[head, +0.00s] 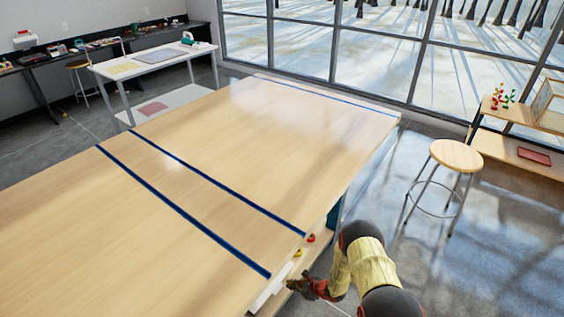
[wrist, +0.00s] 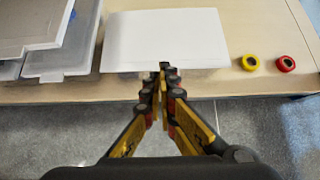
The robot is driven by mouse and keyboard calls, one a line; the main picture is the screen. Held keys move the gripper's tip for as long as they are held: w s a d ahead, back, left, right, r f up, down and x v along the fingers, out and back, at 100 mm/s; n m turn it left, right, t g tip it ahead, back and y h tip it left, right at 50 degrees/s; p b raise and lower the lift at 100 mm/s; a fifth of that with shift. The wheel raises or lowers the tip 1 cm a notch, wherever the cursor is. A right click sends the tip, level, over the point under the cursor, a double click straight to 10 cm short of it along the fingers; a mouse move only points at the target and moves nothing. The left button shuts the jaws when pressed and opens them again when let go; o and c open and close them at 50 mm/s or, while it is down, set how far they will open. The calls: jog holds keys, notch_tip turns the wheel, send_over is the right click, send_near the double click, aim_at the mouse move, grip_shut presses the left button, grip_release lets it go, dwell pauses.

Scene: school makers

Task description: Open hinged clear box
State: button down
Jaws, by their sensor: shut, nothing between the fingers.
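In the wrist view, a translucent clear box (wrist: 77,48) lies on a light wood shelf at the left, partly under or beside a grey-white flat panel (wrist: 25,25). I cannot make out its hinge or whether its lid is open. A white flat-topped thing (wrist: 165,38) lies on the shelf at the centre; I cannot tell if it is a box or a sheet. My gripper (wrist: 163,68) is shut and empty, with its tips at the front edge of this white thing. In the head view my gripper (head: 292,285) is low beside the large table's edge.
A yellow roll (wrist: 249,62) and a red roll (wrist: 286,64) lie on the shelf right of the white thing. The large wood table (head: 220,150) with blue stripes has a bare top above the shelf. A stool (head: 455,156) stands on the floor at the right.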

jog(key=s+a+n+g+y, duration=0.1)
jog(key=s+a+n+g, duration=0.2)
jog(key=s, duration=0.5)
jog(key=s+a+r+n+g+y, duration=0.1)
jog(key=s+r+n+g, duration=0.15)
jog(key=r, duration=0.25)
jog(key=s+r+n+g, duration=0.1)
jog(key=s+r+n, duration=0.3)
jog(key=r, duration=0.2)
jog(key=s+d+r+n+t+h, duration=0.2)
jog(key=s+d+r+n, duration=0.3)
jog(key=r, duration=1.3)
jog(key=s+d+r+n+t+h, duration=0.2)
jog(key=s+r, duration=0.7)
jog(key=r, duration=1)
jog(key=s+d+r+n+t+h, duration=0.2)
jog(key=s+d+r+n+h, duration=0.3)
jog(key=r, duration=1.3)
jog(key=s+d+n, duration=0.1)
jog(key=d+n, duration=0.3)
jog(key=d, duration=0.1)
jog(key=shift+s+d+r, duration=0.2)
jog(key=shift+s+r, duration=0.2)
